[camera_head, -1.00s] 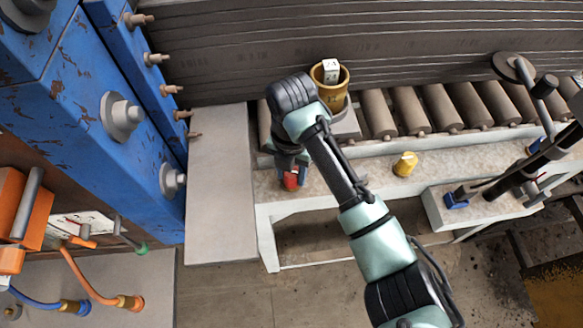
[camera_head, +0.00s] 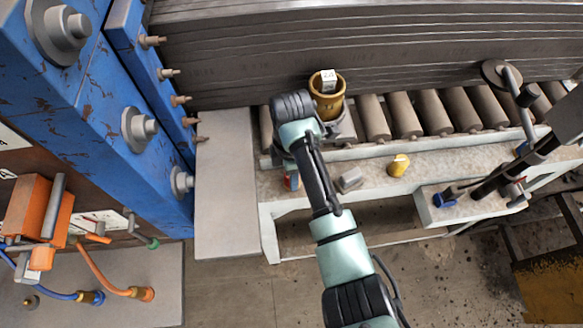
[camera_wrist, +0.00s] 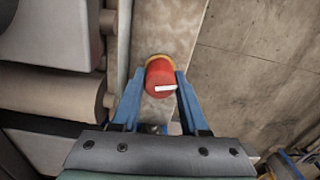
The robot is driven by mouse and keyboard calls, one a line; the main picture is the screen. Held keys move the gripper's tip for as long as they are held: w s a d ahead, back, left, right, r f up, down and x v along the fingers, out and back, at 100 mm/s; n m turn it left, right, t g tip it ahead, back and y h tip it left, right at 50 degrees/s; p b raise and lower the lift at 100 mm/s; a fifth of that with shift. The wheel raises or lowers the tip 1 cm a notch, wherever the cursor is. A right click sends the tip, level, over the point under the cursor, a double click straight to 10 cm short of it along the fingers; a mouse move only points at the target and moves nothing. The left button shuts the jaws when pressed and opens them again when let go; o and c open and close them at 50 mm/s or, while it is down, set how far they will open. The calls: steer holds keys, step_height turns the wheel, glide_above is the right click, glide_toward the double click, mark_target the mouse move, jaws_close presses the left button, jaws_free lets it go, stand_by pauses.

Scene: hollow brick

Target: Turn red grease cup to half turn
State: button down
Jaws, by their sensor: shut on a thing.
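The red grease cup (camera_wrist: 158,76) sits on a brass-yellow base on the pale ledge in the wrist view. A short white mark on its face lies nearly level in that picture. My gripper (camera_wrist: 161,84) has its two blue fingers closed on the cup's left and right sides. In the head view only a sliver of the red cup (camera_head: 287,183) shows beside my gripper (camera_head: 292,178), under the wrist. The rest of the cup is hidden there.
A brass pot (camera_head: 328,104) with a white cube stands behind my wrist. Rollers (camera_head: 405,115) run along the back. A blue bolted frame (camera_head: 95,110) rises at left.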

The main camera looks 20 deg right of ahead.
steer(key=m+p, duration=0.1)
steer(key=m, duration=0.1)
steer(key=m+p, duration=0.1)
steer(key=m, duration=0.2)
steer(key=shift+w+r+m, duration=0.1)
steer(key=shift+r+m, duration=0.1)
steer(key=shift+m, duration=0.1)
steer(key=m+p, duration=0.2)
steer(key=m, duration=0.3)
steer(key=m+p, duration=0.1)
steer(key=m, duration=0.4)
steer(key=shift+m, duration=0.4)
steer(key=shift+w+d+m+p, duration=0.1)
steer(key=shift+m+p, duration=0.2)
steer(key=shift+m, duration=2)
steer(key=c, duration=0.8)
jaws_free()
steer(key=shift+c, duration=0.2)
steer(key=o, duration=0.4)
steer(key=shift+f, duration=0.15)
